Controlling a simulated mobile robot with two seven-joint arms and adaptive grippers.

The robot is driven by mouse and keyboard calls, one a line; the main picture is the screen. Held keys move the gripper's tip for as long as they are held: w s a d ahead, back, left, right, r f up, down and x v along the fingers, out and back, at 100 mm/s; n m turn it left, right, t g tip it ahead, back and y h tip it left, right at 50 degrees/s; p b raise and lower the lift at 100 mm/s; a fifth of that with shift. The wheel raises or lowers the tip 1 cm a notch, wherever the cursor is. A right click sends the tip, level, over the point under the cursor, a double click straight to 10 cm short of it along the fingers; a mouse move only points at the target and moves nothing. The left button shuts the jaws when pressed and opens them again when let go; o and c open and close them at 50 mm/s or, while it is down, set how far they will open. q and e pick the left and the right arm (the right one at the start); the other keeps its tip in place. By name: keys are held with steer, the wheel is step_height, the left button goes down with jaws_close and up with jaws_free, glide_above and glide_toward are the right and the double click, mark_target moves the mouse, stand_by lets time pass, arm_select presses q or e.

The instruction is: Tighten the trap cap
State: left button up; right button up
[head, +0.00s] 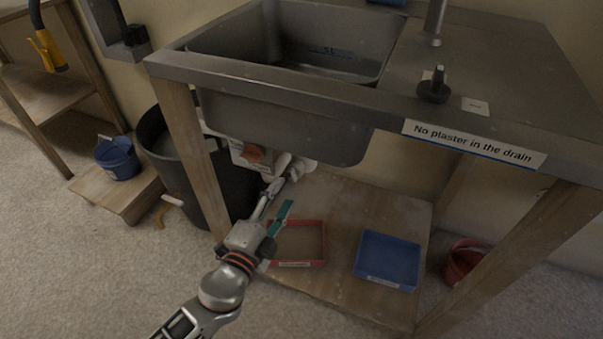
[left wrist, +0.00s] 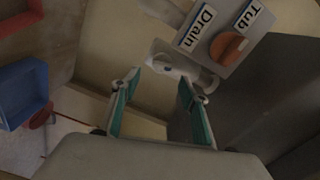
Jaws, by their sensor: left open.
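A white drain trap (left wrist: 180,68) shows under the sink in the left wrist view, just beyond my fingertips. A rounded end with a small dark spot faces me, but I cannot tell whether this is the trap cap. In the head view the white pipework (head: 299,168) is partly hidden behind the sink bowl and my gripper. My left gripper (head: 278,197) reaches under the sink. In the left wrist view its two green-padded fingers (left wrist: 160,84) are spread with nothing between them, apart from the trap. My right gripper is not in view.
An orange knob (left wrist: 228,47) sits on a plate marked Drain and Tub beside the trap. The sink bowl (head: 290,125) hangs above. A red tray (head: 324,243) and blue tray (head: 417,268) lie on the shelf below. A table leg (head: 190,155) and black bin (head: 160,150) stand left.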

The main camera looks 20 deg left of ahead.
mark_target(293, 178)
arm_select(q)
steer(key=shift+w+d+r, duration=0.1)
steer(key=shift+w+d, duration=0.05)
steer(key=shift+w, duration=3.75)
steer(key=c, duration=1)
